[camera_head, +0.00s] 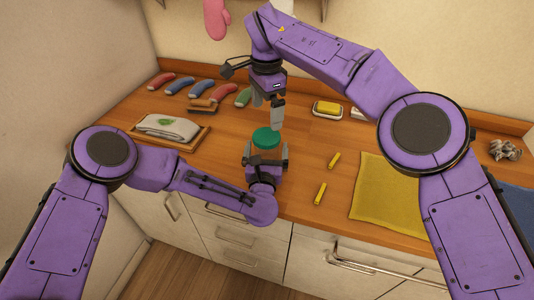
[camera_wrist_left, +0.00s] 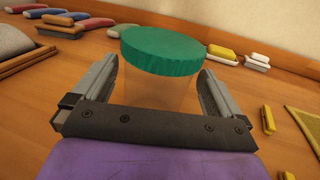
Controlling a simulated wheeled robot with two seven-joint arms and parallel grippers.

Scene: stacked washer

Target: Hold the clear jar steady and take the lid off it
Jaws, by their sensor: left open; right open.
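The clear jar (camera_head: 267,149) stands upright on the wooden counter with a green lid (camera_head: 265,137) on its top. In the left wrist view the jar (camera_wrist_left: 155,94) and its lid (camera_wrist_left: 163,49) sit between the fingers of my left gripper (camera_wrist_left: 152,90). My left gripper (camera_head: 266,154) is open around the jar, with gaps at its sides. My right gripper (camera_head: 276,112) is open, pointing down, above and slightly right of the lid and apart from it. Its fingers overlap in the head view. The lower part of the jar is hidden by my left gripper.
A folded cloth on a wooden tray (camera_head: 202,144) lies left. A soap dish (camera_head: 327,108) stands behind. Two yellow pegs (camera_head: 320,193) and a yellow mat (camera_head: 385,190) lie right. The counter's front edge is near the jar.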

